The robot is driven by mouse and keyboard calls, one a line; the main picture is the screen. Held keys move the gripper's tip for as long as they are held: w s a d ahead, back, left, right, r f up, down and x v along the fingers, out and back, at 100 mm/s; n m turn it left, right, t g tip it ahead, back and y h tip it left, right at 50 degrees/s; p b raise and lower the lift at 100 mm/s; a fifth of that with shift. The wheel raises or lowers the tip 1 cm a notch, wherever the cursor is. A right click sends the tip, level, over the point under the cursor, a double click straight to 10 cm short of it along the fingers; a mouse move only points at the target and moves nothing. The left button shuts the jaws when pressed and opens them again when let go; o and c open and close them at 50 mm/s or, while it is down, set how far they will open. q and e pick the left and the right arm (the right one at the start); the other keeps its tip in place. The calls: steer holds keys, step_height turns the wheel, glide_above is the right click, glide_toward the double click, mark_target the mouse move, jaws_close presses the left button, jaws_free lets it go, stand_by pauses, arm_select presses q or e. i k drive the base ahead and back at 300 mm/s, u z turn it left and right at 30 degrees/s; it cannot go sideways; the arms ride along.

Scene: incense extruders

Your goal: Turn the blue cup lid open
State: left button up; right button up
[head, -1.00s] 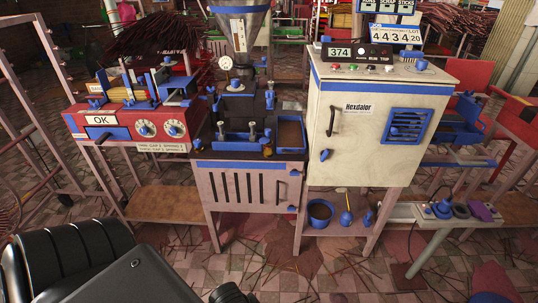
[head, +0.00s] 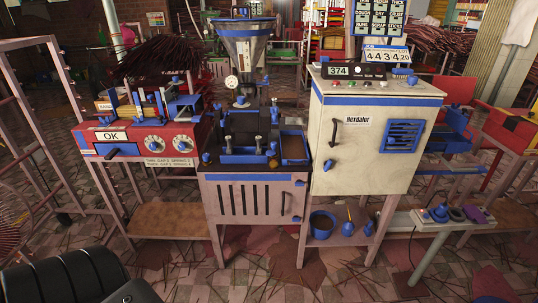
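A blue cup-like container (head: 321,224) stands on the low shelf under the white cabinet, and its dark inside shows at the top. A blue round-topped piece (head: 440,212) sits on the small grey bench at the right. I cannot tell which of these, if either, has the cup lid. Neither of my grippers shows in the head view. Dark parts at the bottom left edge are cut off by the frame.
A white cabinet (head: 348,150) with a blue vent and a dark handle stands right of the extruder machine (head: 252,198). A red control box (head: 140,140) stands at the left. The patterned floor (head: 230,285) in front has scattered sticks.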

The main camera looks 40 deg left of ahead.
mark_target(272, 152)
steer(key=u, duration=0.15)
steer(key=k, duration=0.2)
steer(key=z, duration=0.85)
steer(key=i, duration=0.8)
steer(key=u, duration=0.65)
steer(key=i, duration=0.6)
steer(key=u, duration=0.7)
